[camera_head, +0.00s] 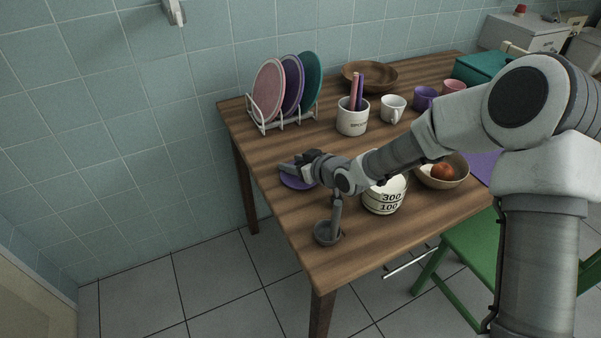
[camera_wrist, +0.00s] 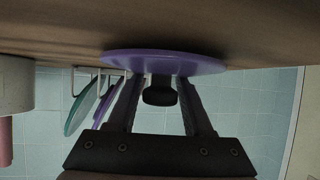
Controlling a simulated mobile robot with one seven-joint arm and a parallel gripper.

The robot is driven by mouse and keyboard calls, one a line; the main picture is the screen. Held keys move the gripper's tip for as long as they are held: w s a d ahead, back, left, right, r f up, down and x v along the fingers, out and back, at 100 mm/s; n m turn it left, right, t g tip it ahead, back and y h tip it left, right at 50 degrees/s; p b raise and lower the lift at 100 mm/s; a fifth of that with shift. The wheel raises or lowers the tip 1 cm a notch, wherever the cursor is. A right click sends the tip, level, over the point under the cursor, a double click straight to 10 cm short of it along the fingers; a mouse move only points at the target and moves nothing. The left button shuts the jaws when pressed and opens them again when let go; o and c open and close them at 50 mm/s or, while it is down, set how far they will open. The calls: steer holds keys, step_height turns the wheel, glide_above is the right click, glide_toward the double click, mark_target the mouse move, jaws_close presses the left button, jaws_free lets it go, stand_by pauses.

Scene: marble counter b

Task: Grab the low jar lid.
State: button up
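The jar lid is a flat purple disc (camera_head: 296,182) with a dark knob, lying on the wooden table near its left edge. In the wrist view the purple lid (camera_wrist: 165,62) is seen edge-on with its dark knob (camera_wrist: 160,96) pointing toward my gripper. My gripper (camera_head: 287,167) is low over the lid in the head view and hides part of it. In the wrist view my gripper's two fingers (camera_wrist: 160,82) are apart, one on each side of the knob. A gap shows between the knob and each finger.
A dish rack (camera_head: 283,121) with several plates stands behind the lid. A white utensil pot (camera_head: 352,121) is to the right. A grey pan-like item (camera_head: 327,234) and a white measuring container (camera_head: 384,199) stand nearer the front, below my arm.

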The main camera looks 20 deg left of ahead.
jaws_close()
